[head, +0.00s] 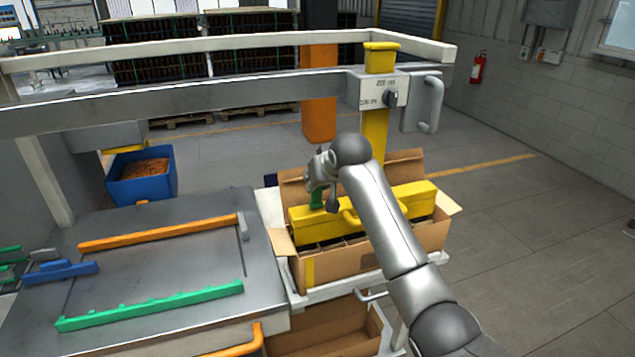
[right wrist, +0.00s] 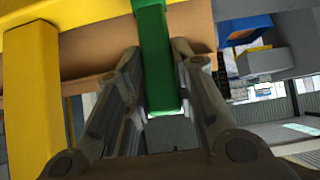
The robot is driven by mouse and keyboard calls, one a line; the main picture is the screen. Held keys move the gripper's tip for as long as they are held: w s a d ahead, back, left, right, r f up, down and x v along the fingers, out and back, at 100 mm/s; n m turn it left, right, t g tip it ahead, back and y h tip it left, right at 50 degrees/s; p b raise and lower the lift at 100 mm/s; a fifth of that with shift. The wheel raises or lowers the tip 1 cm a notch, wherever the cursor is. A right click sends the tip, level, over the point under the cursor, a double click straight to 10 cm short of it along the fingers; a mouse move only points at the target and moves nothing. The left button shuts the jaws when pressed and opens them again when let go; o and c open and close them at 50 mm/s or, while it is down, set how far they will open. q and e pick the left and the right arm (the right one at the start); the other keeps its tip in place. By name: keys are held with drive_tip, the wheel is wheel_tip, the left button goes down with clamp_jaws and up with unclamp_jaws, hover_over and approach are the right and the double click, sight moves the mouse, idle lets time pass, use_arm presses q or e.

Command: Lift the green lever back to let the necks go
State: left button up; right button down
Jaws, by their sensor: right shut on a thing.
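The green lever (head: 316,199) stands up at the left part of the yellow gripping head (head: 375,205), which hangs from a yellow post (head: 374,132). The head sits in the mouth of an open cardboard carton (head: 345,268). My right gripper (head: 319,178) is shut on the lever's upper part. In the right wrist view the green lever (right wrist: 155,60) runs between the two fingers of my right gripper (right wrist: 154,52), with the yellow head (right wrist: 30,90) at left. No bottle necks can be made out; the head and carton walls hide them. My left gripper is out of view.
A grey table (head: 170,265) at left bears an orange rail (head: 160,233) and a green toothed rail (head: 150,305). A grey overhead rail (head: 200,108) crosses above. A yellow loop handle (head: 349,217) is on the head beside my arm. Open floor lies at right.

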drive_tip(key=shift+w+f+g, duration=0.15)
drive_tip(key=shift+w+g, duration=0.2)
drive_tip(key=shift+g, duration=0.15)
drive_tip(key=shift+a, duration=0.1)
drive_tip(key=c, duration=1.4)
unclamp_jaws()
drive_tip(key=shift+c, duration=0.2)
drive_tip(key=shift+o, duration=1.2)
drive_tip(key=shift+w, duration=0.2)
drive_tip(key=shift+s, duration=0.1)
drive_tip(key=v, duration=1.2)
